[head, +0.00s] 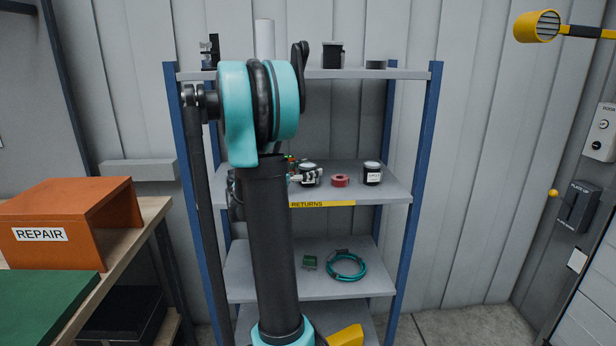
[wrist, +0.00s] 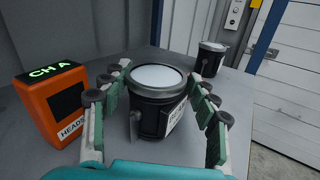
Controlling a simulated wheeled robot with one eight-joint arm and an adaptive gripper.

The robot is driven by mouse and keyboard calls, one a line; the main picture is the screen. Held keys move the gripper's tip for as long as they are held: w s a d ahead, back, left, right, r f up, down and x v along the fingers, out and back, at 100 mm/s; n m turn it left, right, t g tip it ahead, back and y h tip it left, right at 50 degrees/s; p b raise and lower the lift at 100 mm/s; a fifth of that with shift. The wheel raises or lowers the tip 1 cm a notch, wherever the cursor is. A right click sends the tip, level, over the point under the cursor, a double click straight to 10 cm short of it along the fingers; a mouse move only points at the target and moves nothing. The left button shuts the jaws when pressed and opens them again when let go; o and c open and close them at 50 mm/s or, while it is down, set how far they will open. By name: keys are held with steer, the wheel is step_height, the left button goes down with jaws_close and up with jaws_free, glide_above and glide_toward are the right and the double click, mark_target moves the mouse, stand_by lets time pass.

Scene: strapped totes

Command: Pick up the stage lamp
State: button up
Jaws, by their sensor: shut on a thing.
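A black cylinder with a pale round lens and a white label, which I take for the stage lamp (wrist: 158,95), stands upright between the fingers of my gripper (wrist: 160,78) in the wrist view. The fingers are shut on its sides. Its label is partly hidden by the right finger. In the head view the lamp (head: 308,168) is on the RETURNS shelf, partly covered by my gripper (head: 305,178). I cannot tell whether its base touches the shelf. A similar black cylinder (head: 372,173) stands to its right, also in the wrist view (wrist: 208,60).
An orange device (wrist: 55,100) marked CH A stands close left of my gripper. A red roll (head: 340,181) lies on the RETURNS shelf (head: 390,190). The upper shelf (head: 405,74) is above it. A teal cable coil (head: 346,267) lies below. Blue posts (head: 412,200) flank the rack.

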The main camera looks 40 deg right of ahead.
mark_target(307, 165)
steer(key=shift+r, duration=0.1)
steer(key=shift+c, duration=0.2)
step_height(307, 165, up, 10)
steer(key=shift+f, duration=0.15)
steer(key=shift+a, duration=0.1)
stand_by(0.3)
